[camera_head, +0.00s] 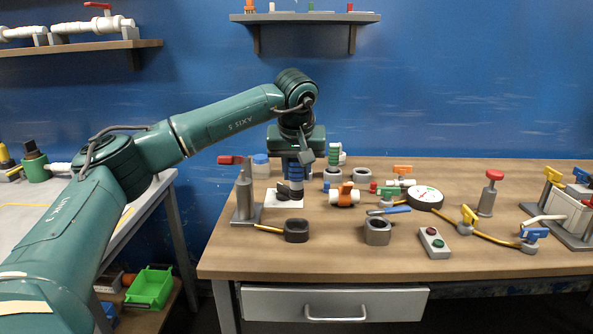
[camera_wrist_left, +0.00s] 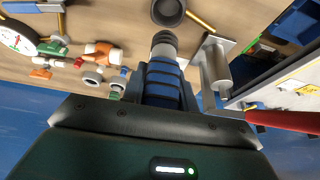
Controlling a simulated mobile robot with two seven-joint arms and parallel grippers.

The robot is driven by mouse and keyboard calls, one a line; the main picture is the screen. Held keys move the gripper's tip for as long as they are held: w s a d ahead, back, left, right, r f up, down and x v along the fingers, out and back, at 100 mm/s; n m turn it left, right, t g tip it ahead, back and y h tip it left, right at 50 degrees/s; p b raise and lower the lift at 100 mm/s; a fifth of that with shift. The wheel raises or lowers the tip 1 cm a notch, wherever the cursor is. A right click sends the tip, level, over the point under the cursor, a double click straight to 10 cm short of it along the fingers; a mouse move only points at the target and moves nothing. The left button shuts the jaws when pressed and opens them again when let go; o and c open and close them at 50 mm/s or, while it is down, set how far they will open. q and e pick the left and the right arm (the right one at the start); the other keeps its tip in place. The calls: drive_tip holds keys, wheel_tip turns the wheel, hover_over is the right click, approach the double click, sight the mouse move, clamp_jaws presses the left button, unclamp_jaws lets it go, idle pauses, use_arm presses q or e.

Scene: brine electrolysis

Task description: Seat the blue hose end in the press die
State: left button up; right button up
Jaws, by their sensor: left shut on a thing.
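My left gripper (camera_head: 296,157) points down over the back left of the table, shut on the blue hose end (camera_head: 296,174). A dark hollow block (camera_head: 296,231) with a yellow rod stands nearer the front, apart from the hose end. A grey hollow block (camera_head: 378,232) stands to its right. I cannot tell which one is the press die. My right gripper is not in view.
A grey stand with an upright post (camera_head: 245,200) is close left of my left gripper. An orange-and-white valve (camera_head: 345,195) is close right. A gauge (camera_head: 425,198) and a button box (camera_head: 433,242) stand farther right. The table's front left has some bare room.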

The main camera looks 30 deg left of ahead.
sight(297, 188)
use_arm(q)
drive_tip(key=shift+w, duration=0.1)
drive_tip(key=shift+r, duration=0.1)
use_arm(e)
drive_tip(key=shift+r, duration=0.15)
use_arm(q)
drive_tip(key=shift+p, duration=0.35)
drive_tip(key=shift+f, duration=0.45)
drive_tip(key=shift+f+b, duration=0.45)
drive_tip(key=shift+f, duration=0.3)
drive_tip(key=shift+f+b, duration=0.4)
drive_tip(key=shift+f, duration=0.45)
drive_tip(key=shift+f+b, duration=0.3)
drive_tip(key=shift+f, duration=0.5)
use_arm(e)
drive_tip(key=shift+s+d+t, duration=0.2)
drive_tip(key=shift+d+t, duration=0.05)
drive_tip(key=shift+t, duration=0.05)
